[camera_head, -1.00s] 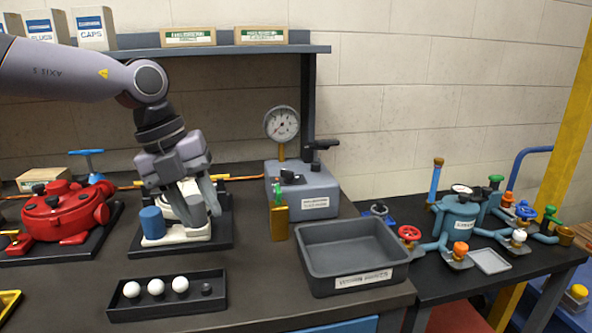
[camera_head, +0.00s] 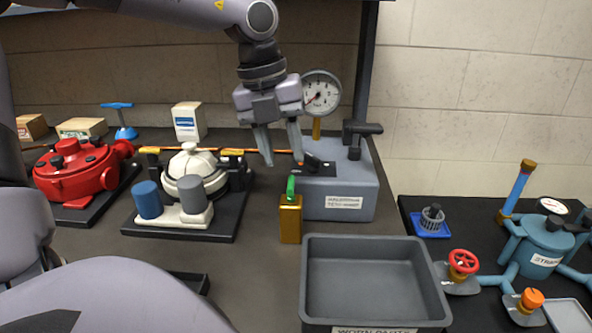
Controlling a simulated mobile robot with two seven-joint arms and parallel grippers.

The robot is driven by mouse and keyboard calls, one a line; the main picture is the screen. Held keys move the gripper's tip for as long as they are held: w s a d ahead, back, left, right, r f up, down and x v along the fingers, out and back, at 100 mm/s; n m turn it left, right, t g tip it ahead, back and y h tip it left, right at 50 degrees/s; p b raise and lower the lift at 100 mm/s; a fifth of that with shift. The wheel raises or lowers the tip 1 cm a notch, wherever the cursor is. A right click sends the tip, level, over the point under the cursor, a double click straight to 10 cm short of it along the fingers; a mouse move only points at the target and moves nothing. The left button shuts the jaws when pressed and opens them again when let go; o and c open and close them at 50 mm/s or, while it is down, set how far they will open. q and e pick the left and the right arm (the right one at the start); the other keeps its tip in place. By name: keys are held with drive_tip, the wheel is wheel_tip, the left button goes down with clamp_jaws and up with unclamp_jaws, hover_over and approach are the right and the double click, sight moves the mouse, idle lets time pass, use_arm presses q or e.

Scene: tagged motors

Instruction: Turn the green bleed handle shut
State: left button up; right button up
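The green bleed handle (camera_head: 291,186) stands upright on top of a brass block (camera_head: 290,219). The block is at the front left corner of a grey test box (camera_head: 340,190) with a round dial gauge (camera_head: 320,93) above it. My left gripper (camera_head: 284,162) points down with its two fingers spread and nothing between them. Its fingertips show just above the green handle in the picture, apart from it. How far they are from it in depth I cannot tell. My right gripper is out of view.
A black lever (camera_head: 360,134) stands on the box's right. A grey bin (camera_head: 374,279) sits in front, close to the brass block. A white and grey pump (camera_head: 195,180) and a red pump (camera_head: 76,172) are to the left. A blue valve assembly (camera_head: 545,245) is at right.

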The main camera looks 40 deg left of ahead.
sight(290, 181)
use_arm(q)
drive_tip(key=shift+w+d+f, duration=0.1)
drive_tip(key=shift+d+f, duration=0.05)
drive_tip(key=shift+f, duration=0.75)
drive_tip(key=shift+w+d+f, duration=0.1)
drive_tip(key=shift+d+f, duration=0.05)
drive_tip(key=shift+f, duration=0.8)
drive_tip(key=shift+w+d+f, duration=0.1)
drive_tip(key=shift+d+f, duration=0.05)
drive_tip(key=shift+f, duration=0.75)
clamp_jaws()
